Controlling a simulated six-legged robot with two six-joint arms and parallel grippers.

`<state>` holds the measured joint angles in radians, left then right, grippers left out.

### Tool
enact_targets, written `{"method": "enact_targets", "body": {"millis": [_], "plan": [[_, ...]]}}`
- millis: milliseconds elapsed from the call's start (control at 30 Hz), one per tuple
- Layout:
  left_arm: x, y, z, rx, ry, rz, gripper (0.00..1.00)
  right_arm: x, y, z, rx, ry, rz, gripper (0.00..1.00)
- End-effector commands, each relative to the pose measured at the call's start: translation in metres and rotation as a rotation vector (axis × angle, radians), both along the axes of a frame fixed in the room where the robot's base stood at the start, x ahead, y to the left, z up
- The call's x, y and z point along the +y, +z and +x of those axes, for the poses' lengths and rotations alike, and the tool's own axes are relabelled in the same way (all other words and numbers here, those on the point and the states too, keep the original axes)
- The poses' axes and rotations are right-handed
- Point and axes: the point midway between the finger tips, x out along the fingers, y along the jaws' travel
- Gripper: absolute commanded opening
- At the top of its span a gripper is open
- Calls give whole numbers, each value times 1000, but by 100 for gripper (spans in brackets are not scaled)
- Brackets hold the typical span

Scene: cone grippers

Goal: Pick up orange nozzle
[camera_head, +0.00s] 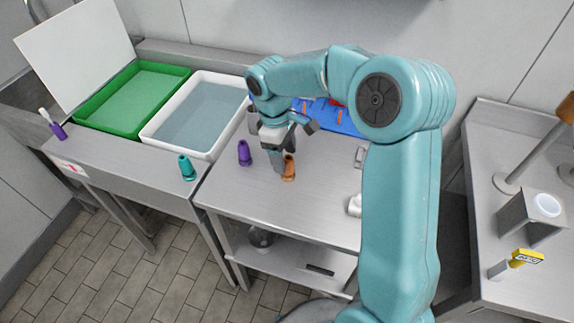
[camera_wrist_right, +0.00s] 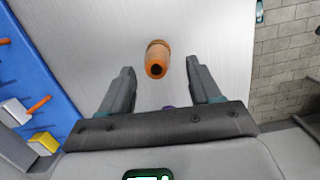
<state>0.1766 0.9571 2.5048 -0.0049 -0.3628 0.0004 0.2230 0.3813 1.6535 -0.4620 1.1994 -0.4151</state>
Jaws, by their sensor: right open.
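The orange nozzle (camera_head: 289,168) stands upright on the steel table (camera_head: 300,205), just right of my right gripper's fingers in the head view. In the right wrist view, the orange nozzle (camera_wrist_right: 157,60) shows its dark opening and lies ahead of and between the two fingers, apart from both. My right gripper (camera_head: 279,160) is open and empty, pointing down at the table; its fingers spread wide in the right wrist view (camera_wrist_right: 160,85). My left gripper is not in view.
A purple nozzle (camera_head: 244,153) stands left of the orange one, and a teal nozzle (camera_head: 187,167) stands farther left. A white bin (camera_head: 153,137) and a green bin (camera_head: 84,116) are at the back left. A blue rack (camera_wrist_right: 40,75) borders the table.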

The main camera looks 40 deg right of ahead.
Motion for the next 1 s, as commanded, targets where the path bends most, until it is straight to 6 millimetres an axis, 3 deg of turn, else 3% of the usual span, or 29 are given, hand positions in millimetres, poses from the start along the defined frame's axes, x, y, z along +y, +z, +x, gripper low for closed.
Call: {"method": "enact_targets", "body": {"millis": [167, 400, 667, 700, 867, 1000], "plan": [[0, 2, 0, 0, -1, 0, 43, -3, -13, -3, 0, -1, 0, 63], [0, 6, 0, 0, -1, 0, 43, -8, -50, -5, 1, -1, -1, 63], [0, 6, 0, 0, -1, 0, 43, -9, -55, -5, -2, -1, 0, 63], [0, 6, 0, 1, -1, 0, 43, -9, -55, -5, -2, -1, 0, 60], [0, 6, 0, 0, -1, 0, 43, -8, -55, -5, -2, -1, 0, 7], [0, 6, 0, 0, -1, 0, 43, -8, -55, -5, -2, 0, 1, 7]]}}
